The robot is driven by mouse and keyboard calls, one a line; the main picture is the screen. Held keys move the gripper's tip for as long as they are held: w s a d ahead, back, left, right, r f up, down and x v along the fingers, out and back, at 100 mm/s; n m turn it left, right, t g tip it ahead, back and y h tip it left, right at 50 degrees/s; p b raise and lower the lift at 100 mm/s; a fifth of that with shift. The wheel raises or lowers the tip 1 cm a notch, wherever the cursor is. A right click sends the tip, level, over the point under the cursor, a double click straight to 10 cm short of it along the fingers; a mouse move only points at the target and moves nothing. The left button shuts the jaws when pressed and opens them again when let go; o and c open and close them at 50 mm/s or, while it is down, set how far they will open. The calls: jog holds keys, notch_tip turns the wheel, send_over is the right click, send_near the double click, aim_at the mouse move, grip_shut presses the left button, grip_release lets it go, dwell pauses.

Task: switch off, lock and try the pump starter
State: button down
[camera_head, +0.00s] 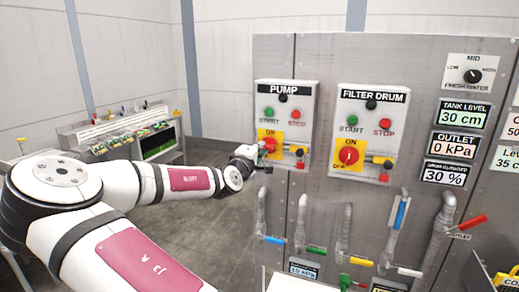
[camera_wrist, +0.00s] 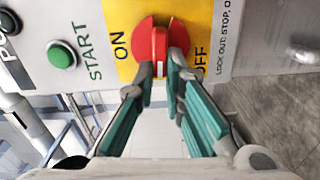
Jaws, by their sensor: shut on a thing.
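The pump starter (camera_head: 291,90) is a grey box on the left of the steel panel. It has a green START button (camera_head: 269,113), a red STOP button (camera_head: 295,114) and a red rotary switch (camera_wrist: 153,42) on a yellow plate (camera_wrist: 195,15) marked ON and OFF. My gripper (camera_wrist: 164,72) is shut on the switch's red handle, a finger on each side. The handle lies crosswise to the ON–OFF line in the wrist view. In the head view my gripper partly hides the switch. Small red and dark fittings (camera_head: 300,165) sit right of it.
The filter drum starter (camera_head: 367,130), with a like red switch, is just to the right. Pipes with coloured valve handles (camera_head: 273,240) stand below. Display plates (camera_head: 465,112) are further right. A bench (camera_head: 120,130) stands back left; the floor between is clear.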

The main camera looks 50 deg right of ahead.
jog(key=shift+w+n, duration=0.1)
jog(key=shift+n, duration=0.5)
jog(key=c, duration=1.7)
grip_release()
jog(key=shift+o, duration=0.2)
jog(key=v, duration=1.2)
jog(key=shift+f, duration=0.15)
